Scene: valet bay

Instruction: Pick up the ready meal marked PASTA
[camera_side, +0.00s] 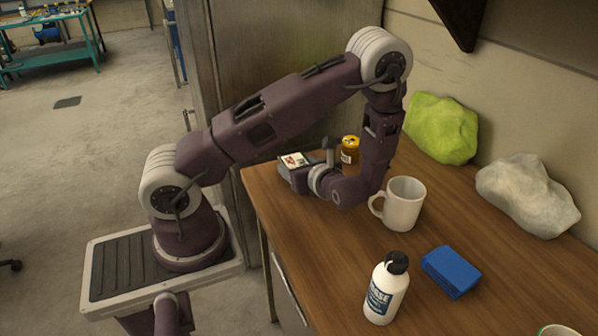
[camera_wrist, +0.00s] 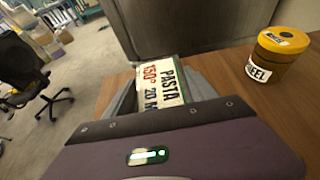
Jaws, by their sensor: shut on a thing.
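The ready meal marked PASTA (camera_wrist: 158,80) is a small pack with a pale label that also reads 150° and 20. It shows in the side view (camera_side: 293,160) near the table's far left corner. My gripper (camera_side: 298,175) is shut on it. In the wrist view, the grey fingers of my gripper (camera_wrist: 160,98) lie on both sides of the pack. The pack's lower part is hidden by my gripper. I cannot tell whether it touches the table.
A yellow jar (camera_side: 349,150) stands just right of the pack. A white mug (camera_side: 404,205), a white bottle (camera_side: 385,290) and a blue block (camera_side: 452,271) stand nearer on the wooden table (camera_side: 330,250). Green (camera_side: 442,128) and white (camera_side: 527,195) crumpled bundles lie along the wall.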

